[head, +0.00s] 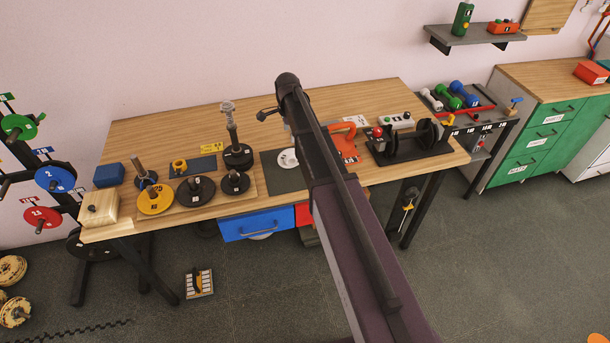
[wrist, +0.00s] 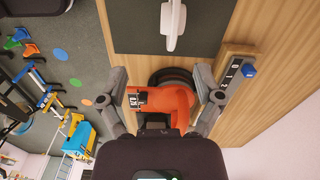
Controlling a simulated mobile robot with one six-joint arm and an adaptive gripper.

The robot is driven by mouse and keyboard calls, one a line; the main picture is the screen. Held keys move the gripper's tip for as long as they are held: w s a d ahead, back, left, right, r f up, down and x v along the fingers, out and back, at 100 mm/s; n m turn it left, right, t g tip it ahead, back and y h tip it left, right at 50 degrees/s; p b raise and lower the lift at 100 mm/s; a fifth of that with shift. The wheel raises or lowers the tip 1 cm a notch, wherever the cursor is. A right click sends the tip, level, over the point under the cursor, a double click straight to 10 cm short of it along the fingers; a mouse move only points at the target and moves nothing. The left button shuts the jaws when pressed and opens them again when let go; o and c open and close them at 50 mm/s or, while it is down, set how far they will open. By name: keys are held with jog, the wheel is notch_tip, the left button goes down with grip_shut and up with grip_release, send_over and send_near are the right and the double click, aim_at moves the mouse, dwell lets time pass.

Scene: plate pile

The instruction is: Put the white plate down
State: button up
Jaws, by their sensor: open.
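The white plate (head: 288,158) rests on the dark grey mat (head: 285,178) on the workbench, partly hidden behind my arm in the head view. In the wrist view a white piece (wrist: 173,25), which looks like this plate, shows narrow against the dark mat (wrist: 135,35) at the top. My gripper (wrist: 162,76) is open, its two fingers spread wide. Nothing is held between them; the white piece lies beyond the fingertips, apart from them. My gripper cannot be made out in the head view, where my arm covers that area.
An orange object (head: 343,136) stands right of the mat; an orange shape (wrist: 165,103) shows between my fingers in the wrist view. A black rack (head: 412,145) is further right. Yellow (head: 155,199) and black plates (head: 195,191) lie left on a wooden board.

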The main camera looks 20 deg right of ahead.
jog(key=s+n, duration=1.6)
jog(key=s, duration=1.1)
jog(key=shift+n, duration=0.4)
jog(key=shift+s+a, duration=0.1)
jog(key=shift+f+b, duration=0.6)
jog(key=shift+c, duration=0.2)
